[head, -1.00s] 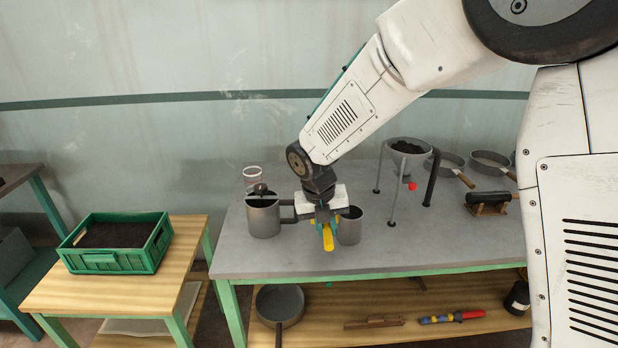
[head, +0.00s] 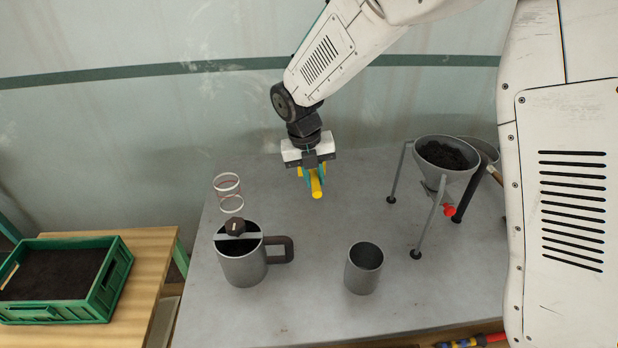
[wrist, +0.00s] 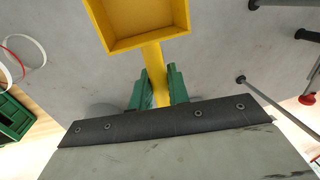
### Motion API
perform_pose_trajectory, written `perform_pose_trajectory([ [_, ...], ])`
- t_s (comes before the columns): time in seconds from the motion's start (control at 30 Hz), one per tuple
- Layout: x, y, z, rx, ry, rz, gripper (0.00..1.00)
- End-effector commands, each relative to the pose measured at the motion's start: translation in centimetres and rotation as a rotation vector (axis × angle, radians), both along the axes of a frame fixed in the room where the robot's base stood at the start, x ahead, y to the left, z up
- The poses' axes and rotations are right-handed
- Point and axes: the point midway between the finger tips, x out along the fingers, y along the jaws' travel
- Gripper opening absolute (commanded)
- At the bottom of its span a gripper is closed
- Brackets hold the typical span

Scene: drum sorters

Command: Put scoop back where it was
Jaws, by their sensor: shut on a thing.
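The yellow scoop (head: 316,187) is in my gripper (head: 312,176), above the back part of the grey table. In the wrist view the scoop (wrist: 152,60) shows its square, open bowl, which looks empty, at the top. The green fingers of my gripper (wrist: 158,88) are shut on its handle there. In the head view the scoop is seen nearly end on, so most of it is hidden. A gap between the scoop and the tabletop is hard to judge.
On the grey table (head: 300,310) stand a handled mug (head: 243,268) with a bar across its top, a plain grey cup (head: 364,270), a clear ringed cylinder (head: 229,195) and a funnel on legs (head: 440,180) holding dark material. A green crate (head: 118,275) of dark soil sits left. The table's middle is clear.

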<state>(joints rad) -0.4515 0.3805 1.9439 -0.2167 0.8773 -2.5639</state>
Motion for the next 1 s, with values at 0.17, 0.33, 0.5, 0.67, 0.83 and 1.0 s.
perform_pose_trajectory([
  [0.17,-0.1,-0.1,-2.8,-0.002,0.006,0.000,0.00],
  [0.33,0.0,-0.3,-5.5,-0.001,0.004,-0.006,0.00],
  [0.5,0.1,-0.4,-6.7,-0.001,0.002,-0.005,0.00],
  [0.67,0.1,-0.4,-8.9,-0.002,0.004,-0.007,0.00],
  [0.83,0.1,-0.4,-10.0,0.001,0.001,-0.006,0.00],
  [1.0,0.1,-0.4,-9.9,0.000,0.001,-0.005,0.00],
])
